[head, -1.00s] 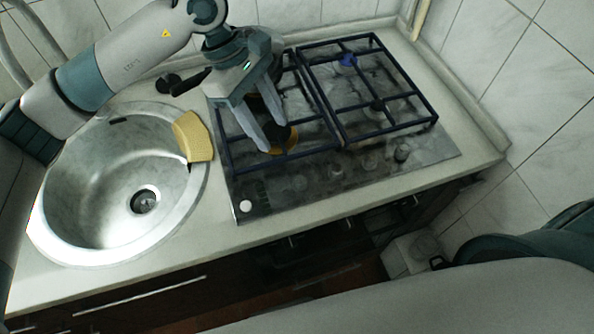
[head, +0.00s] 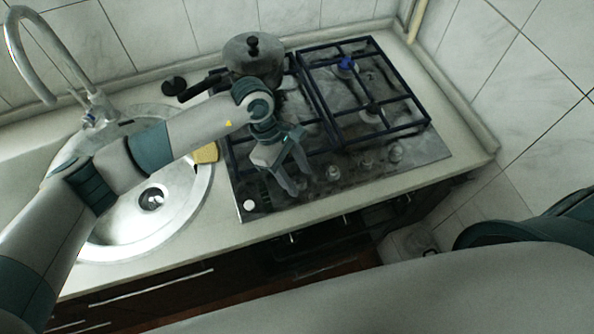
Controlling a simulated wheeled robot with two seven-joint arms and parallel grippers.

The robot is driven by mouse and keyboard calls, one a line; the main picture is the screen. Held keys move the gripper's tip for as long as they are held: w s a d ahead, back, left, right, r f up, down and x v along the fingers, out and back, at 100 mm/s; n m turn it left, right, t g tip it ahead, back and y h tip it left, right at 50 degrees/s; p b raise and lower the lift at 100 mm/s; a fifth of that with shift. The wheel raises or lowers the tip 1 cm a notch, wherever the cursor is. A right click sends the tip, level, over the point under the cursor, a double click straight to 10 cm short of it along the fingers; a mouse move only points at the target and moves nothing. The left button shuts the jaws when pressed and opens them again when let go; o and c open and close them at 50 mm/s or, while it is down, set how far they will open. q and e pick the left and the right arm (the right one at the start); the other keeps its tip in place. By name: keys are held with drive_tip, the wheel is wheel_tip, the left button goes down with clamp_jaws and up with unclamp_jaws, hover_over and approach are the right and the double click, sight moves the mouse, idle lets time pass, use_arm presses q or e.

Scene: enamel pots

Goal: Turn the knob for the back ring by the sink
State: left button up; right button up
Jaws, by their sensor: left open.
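The visible knobs are a grey one (head: 333,172), a middle one (head: 365,166) and a right one (head: 395,153). My left gripper (head: 301,187) is open, fingers down, over the front left part of the hob, left of these knobs. Its fingers hide part of the panel, so I cannot tell whether a knob is between them. The back ring by the sink is covered by a dark lidded pot (head: 240,62). My right gripper is not in view.
The round steel sink (head: 120,235) with a tap (head: 88,98) is at the left. A yellow sponge (head: 206,153) is at its rim. A small white round piece (head: 249,205) is at the hob's front left corner. Blue pan supports (head: 330,139) cover the rings.

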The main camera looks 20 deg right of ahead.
use_arm(q)
drive_tip(key=shift+f, duration=0.25)
